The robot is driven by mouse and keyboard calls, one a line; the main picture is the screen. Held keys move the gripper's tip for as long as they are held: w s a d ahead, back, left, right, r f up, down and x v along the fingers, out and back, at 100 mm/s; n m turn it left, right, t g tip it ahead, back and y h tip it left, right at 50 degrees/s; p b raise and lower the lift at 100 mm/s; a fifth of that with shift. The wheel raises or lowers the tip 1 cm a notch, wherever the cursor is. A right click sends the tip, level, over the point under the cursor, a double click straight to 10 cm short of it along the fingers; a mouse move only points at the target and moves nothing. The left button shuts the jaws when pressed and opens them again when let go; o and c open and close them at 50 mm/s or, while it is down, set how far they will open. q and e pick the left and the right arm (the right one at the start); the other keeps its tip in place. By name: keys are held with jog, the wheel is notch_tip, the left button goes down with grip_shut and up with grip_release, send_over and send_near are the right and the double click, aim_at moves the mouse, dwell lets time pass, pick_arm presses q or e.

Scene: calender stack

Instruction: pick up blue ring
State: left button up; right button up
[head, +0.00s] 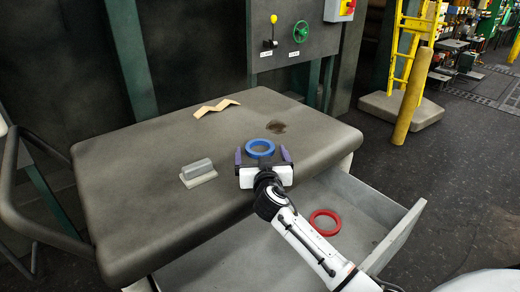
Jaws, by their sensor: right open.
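The blue ring (260,146) lies on the grey table top, right of its middle. My right gripper (262,155) is open just in front of the ring, with one dark purple finger on each side of it. I cannot tell from this view whether a finger touches the ring or how high the fingers are above the table. The ring's near edge is partly hidden by the gripper body. My left gripper is not in view.
A grey block with a handle-like bar (199,173) sits left of the gripper. A tan zigzag piece (216,107) lies farther back. Below the table (130,165), an open drawer (375,205) holds a red ring (325,222). A control panel (290,40) stands behind.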

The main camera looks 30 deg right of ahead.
jog(key=shift+x, duration=0.8)
jog(key=shift+c, duration=0.4)
jog(key=c, duration=1.1)
jog(key=shift+o, duration=0.2)
jog(key=shift+r, duration=0.2)
